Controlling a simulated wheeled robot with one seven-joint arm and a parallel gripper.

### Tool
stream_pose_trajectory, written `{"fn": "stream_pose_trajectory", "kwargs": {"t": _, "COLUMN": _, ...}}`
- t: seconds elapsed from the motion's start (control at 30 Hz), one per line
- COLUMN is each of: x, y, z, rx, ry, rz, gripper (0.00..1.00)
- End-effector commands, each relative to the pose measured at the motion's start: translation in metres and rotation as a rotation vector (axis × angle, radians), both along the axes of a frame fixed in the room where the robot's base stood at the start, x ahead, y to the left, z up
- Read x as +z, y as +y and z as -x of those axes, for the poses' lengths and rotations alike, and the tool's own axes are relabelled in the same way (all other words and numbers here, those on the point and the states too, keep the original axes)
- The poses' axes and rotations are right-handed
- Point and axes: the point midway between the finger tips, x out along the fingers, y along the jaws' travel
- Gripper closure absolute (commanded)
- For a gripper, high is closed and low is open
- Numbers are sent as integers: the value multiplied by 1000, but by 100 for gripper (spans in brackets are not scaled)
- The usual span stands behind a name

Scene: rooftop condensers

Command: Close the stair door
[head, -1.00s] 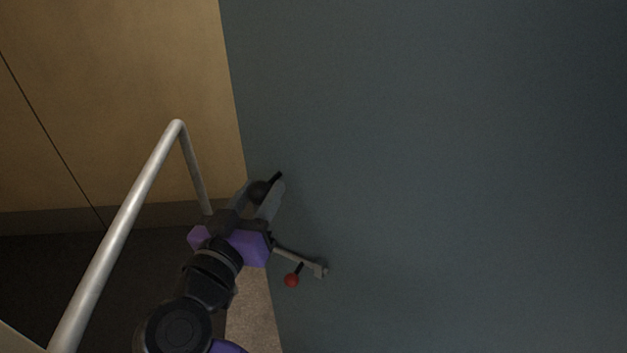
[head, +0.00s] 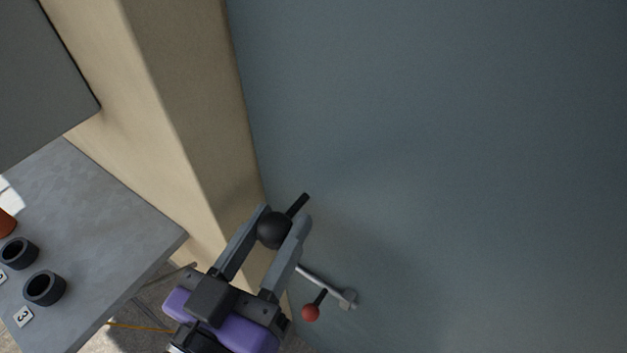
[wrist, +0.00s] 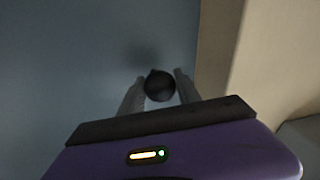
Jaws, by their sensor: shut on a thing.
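The stair door (head: 430,140) is a large blue-grey panel filling the right of the head view and the left of the wrist view (wrist: 70,60). A black round knob (head: 274,230) on a short dark stem stands out from it near its left edge. My gripper (head: 277,229) is shut on this knob, with one finger on each side. The knob also shows between the fingertips in the wrist view (wrist: 160,86). Below it on the door are a metal lever (head: 328,286) and a red ball knob (head: 311,312) on a dark stem.
A beige wall edge (head: 190,110) runs close along the door's left edge. At the left is a grey table (head: 115,215) with dark cylindrical cups (head: 45,288) and number labels. A dark grey panel (head: 35,75) is at the upper left.

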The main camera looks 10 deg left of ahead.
Motion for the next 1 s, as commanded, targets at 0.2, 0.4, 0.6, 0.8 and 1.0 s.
{"fn": "stream_pose_trajectory", "kwargs": {"t": 0.2, "x": 0, "y": 9, "z": 31, "rx": 45, "ry": 0, "rz": 0, "gripper": 100}}
{"fn": "stream_pose_trajectory", "kwargs": {"t": 0.4, "x": 0, "y": 12, "z": 43, "rx": 59, "ry": 0, "rz": 1, "gripper": 100}}
{"fn": "stream_pose_trajectory", "kwargs": {"t": 0.6, "x": 0, "y": 13, "z": 44, "rx": 62, "ry": -1, "rz": 1, "gripper": 100}}
{"fn": "stream_pose_trajectory", "kwargs": {"t": 0.8, "x": 0, "y": 13, "z": 45, "rx": 63, "ry": -1, "rz": 1, "gripper": 50}}
{"fn": "stream_pose_trajectory", "kwargs": {"t": 1.0, "x": 0, "y": 12, "z": 43, "rx": 59, "ry": -1, "rz": 0, "gripper": 40}}
